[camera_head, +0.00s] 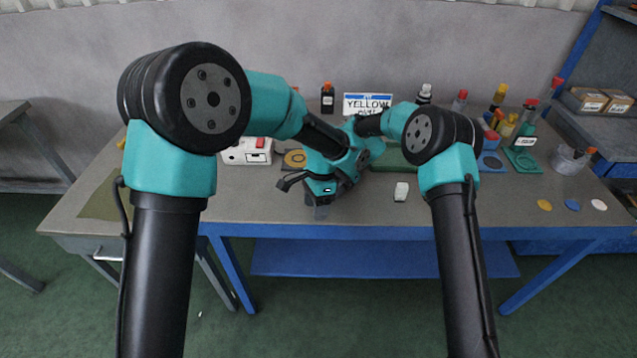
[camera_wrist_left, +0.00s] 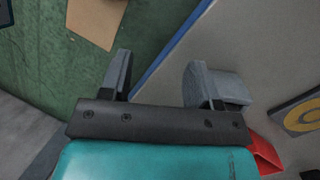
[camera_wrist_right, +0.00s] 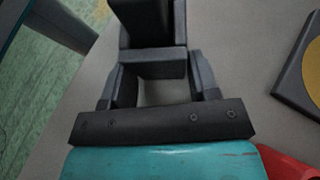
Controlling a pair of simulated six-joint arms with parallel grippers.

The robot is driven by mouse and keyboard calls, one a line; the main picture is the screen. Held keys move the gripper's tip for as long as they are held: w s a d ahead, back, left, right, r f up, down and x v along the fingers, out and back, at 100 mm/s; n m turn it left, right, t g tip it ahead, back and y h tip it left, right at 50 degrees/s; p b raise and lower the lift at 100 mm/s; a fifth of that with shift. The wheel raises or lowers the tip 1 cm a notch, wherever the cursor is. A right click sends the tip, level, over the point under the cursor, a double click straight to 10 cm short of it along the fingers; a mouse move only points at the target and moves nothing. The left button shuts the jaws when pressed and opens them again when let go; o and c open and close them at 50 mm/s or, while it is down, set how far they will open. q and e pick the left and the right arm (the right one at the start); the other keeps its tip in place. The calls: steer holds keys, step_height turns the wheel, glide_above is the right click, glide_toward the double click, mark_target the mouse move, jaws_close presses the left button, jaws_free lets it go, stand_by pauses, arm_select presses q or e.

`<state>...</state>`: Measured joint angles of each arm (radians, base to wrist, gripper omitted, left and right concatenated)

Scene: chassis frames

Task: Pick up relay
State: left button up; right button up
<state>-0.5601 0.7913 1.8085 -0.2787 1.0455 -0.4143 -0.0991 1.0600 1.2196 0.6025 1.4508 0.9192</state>
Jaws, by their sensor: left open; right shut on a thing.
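A dark grey block (camera_wrist_right: 152,62), apparently the relay, sits between the fingers of my right gripper (camera_wrist_right: 160,80) in the right wrist view. The right gripper is shut on it, and a dark upright part continues beyond the block. My left gripper (camera_wrist_left: 165,78) is open in the left wrist view, its fingers wide apart over the table's front edge, with nothing clearly held between them. In the head view both wrists come together over the front middle of the table, and my arms hide the held block.
A white box with a red part (camera_head: 250,151) and a yellow ring on a dark plate (camera_head: 295,159) stand left of the wrists. A small whitish block (camera_head: 401,191) lies right of them. Bottles (camera_head: 498,97) crowd the back right. The table's (camera_head: 540,225) front right has small discs.

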arm_select(q)
steer(key=w+r+t, duration=0.1)
steer(key=w+r, duration=0.1)
steer(key=w, duration=0.1)
steer(key=w+r+n+t+h, duration=0.1)
steer(key=w+r, duration=0.2)
steer(key=w+r+t, duration=0.1)
steer(key=w+r, duration=0.1)
steer(key=w, duration=0.2)
steer(key=shift+d+r, duration=0.4)
steer(key=shift+f, duration=1.2)
steer(key=shift+a+f, duration=0.1)
steer(key=shift+f, duration=2.5)
steer(key=shift+c, duration=0.3)
